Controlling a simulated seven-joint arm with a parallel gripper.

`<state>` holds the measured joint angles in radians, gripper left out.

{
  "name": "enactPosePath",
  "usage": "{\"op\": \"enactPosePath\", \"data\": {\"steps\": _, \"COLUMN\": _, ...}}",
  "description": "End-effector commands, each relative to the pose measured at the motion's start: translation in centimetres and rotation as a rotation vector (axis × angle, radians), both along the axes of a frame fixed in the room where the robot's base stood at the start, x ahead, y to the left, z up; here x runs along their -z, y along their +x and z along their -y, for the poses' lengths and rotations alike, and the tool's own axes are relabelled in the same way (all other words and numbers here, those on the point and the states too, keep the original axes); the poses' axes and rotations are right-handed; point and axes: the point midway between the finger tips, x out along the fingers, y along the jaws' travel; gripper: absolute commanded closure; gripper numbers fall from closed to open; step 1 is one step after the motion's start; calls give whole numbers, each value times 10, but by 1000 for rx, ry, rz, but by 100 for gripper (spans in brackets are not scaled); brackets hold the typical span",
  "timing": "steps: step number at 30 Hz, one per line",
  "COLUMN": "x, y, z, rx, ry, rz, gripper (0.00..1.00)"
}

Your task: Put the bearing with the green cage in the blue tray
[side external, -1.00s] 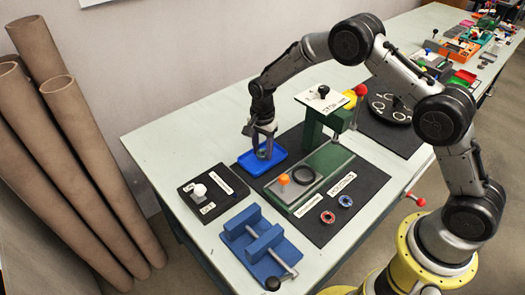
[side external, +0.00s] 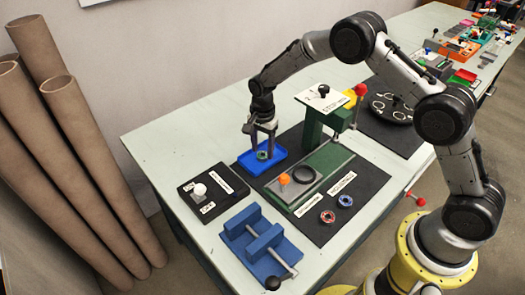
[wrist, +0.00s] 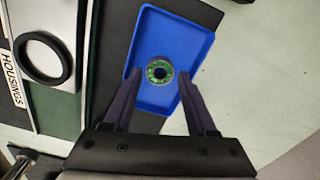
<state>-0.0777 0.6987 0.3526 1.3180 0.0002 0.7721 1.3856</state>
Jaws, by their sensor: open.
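The bearing with the green cage (wrist: 159,72) lies flat in the blue tray (wrist: 190,35), near its middle. In the side view the bearing (side external: 262,155) also shows inside the blue tray (side external: 279,154). My gripper (wrist: 160,72) is open, with its fingers spread to either side of the bearing and apart from it. In the side view my gripper (side external: 262,148) hangs just over the tray. Nothing is held between the fingers.
A red bearing (side external: 327,216) and a blue bearing (side external: 345,200) lie on the dark mat. A green press (side external: 322,162) with a black ring (side external: 304,174) stands right of the tray. A blue vise (side external: 262,248) and a switch box (side external: 208,190) are nearer the front.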

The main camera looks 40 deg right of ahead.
Motion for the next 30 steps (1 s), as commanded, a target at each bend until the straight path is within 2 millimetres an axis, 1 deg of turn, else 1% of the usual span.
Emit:
{"op": "enactPosePath", "data": {"steps": 1, "x": -10, "y": 1, "z": 0, "rx": 0, "ry": 0, "rz": 5, "gripper": 43}}
{"op": "enactPosePath", "data": {"steps": 9, "x": -66, "y": 1, "z": 0, "rx": 0, "ry": 0, "rz": 5, "gripper": 43}}
{"op": "enactPosePath", "data": {"steps": 13, "x": -88, "y": 0, "z": 0, "rx": 0, "ry": 0, "rz": 3, "gripper": 43}}
{"op": "enactPosePath", "data": {"steps": 15, "x": -96, "y": 1, "z": 0, "rx": 0, "ry": 0, "rz": 4, "gripper": 43}}
{"op": "enactPosePath", "data": {"steps": 18, "x": -104, "y": 0, "z": 0, "rx": 0, "ry": 1, "rz": 2, "gripper": 43}}
{"op": "enactPosePath", "data": {"steps": 26, "x": -110, "y": -1, "z": 0, "rx": -3, "ry": 0, "rz": 1, "gripper": 43}}
{"op": "enactPosePath", "data": {"steps": 29, "x": -124, "y": -6, "z": 2, "rx": -33, "ry": 1, "rz": 16, "gripper": 43}}
{"op": "enactPosePath", "data": {"steps": 30, "x": -134, "y": -11, "z": 3, "rx": -59, "ry": 2, "rz": 30, "gripper": 43}}
